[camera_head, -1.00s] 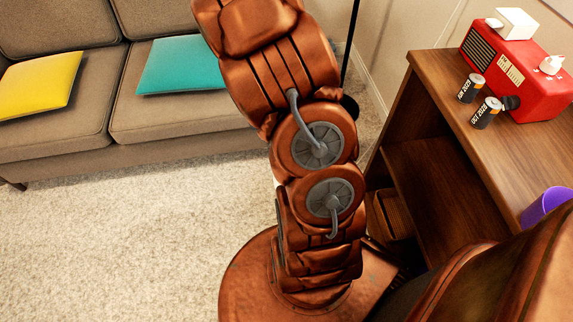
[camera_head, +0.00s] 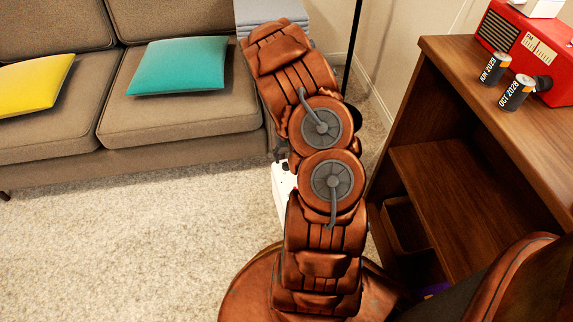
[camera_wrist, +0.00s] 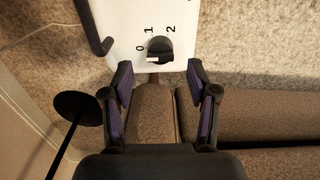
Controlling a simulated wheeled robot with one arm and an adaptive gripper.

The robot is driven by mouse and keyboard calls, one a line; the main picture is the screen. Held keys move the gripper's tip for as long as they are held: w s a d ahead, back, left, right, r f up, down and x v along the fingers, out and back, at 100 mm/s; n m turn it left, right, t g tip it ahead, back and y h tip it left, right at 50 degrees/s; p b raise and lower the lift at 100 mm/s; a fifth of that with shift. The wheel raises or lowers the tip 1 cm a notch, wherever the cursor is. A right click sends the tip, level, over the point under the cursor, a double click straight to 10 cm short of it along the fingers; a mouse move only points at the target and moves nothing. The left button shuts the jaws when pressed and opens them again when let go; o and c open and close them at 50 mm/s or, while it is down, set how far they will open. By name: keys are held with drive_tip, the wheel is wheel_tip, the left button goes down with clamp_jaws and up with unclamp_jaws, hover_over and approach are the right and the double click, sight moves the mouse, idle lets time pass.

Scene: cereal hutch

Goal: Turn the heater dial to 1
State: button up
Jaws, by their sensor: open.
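The white heater (camera_wrist: 122,22) shows at the top of the wrist view, and its white side (camera_head: 283,188) peeks out behind my arm in the head view. Its dark round dial (camera_wrist: 160,48) has the marks 0, 1 and 2 around it. A small white mark shows at the dial's lower left, but I cannot tell surely which number it points at. My gripper (camera_wrist: 160,74) is open and empty, with its two purple-padded fingers apart, just below the dial in the picture. The dial lies between the lines of the fingers, with no visible contact. My arm hides most of the heater in the head view.
A brown sofa (camera_head: 180,116) with cushions stands behind. A wooden hutch (camera_head: 480,85) at right holds a red radio (camera_head: 520,42) and two batteries. A thin black pole (camera_head: 352,50) stands near the wall; a dark round base (camera_wrist: 78,107) shows left of my gripper.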

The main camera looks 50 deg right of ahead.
sight(286, 165)
drive_tip(key=shift+f+b, duration=0.45)
drive_tip(key=shift+f, duration=1.7)
clamp_jaws()
